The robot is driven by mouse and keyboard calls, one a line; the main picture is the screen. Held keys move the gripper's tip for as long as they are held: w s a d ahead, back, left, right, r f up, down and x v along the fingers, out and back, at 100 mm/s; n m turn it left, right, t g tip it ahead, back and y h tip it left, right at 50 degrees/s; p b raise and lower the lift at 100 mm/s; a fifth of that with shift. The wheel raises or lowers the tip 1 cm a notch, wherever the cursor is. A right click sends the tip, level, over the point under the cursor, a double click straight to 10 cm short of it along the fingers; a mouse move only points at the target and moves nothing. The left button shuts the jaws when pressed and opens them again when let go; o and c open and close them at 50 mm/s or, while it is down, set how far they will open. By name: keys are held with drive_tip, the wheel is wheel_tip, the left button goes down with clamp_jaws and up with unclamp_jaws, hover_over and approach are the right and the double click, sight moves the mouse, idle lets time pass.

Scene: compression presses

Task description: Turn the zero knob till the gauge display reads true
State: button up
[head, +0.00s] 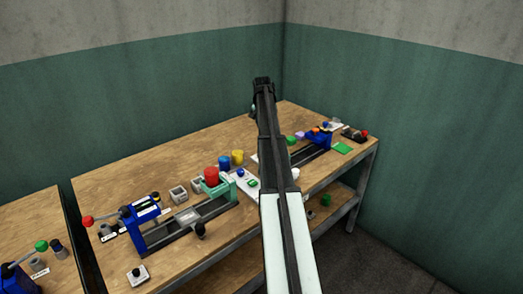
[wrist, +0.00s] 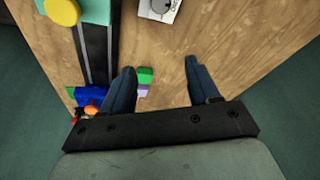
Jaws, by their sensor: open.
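A white box with a round grey dial or knob (wrist: 161,6) is cut off by the top edge of the wrist view. Lettering on its side is too small and cropped to read. I cannot tell whether it is the zero knob. In the head view a small pale box with a dark knob (head: 138,273) stands at the bench's front left. No gauge reading can be made out in either view. My gripper (wrist: 160,66) is open and empty over bare wood, apart from the white box. In the head view my arm hides part of the bench.
A press with a teal end (wrist: 95,10), yellow disc (wrist: 62,12) and dark rails lies left of my gripper. A green block (wrist: 145,75) is beside the left finger. Another press with a red piece (head: 211,175) stands mid-bench. Bare wood lies right of my gripper.

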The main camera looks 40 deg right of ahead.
drive_tip(key=f+y, duration=0.1)
drive_tip(key=f, duration=0.3)
drive_tip(key=a+f+g+y, duration=0.1)
drive_tip(key=f, duration=0.4)
drive_tip(key=a+f, duration=0.1)
drive_tip(key=f, duration=0.3)
drive_tip(key=shift+w+f+n+g+y, duration=0.35)
drive_tip(key=shift+n+g+y, duration=0.05)
drive_tip(key=c, duration=1)
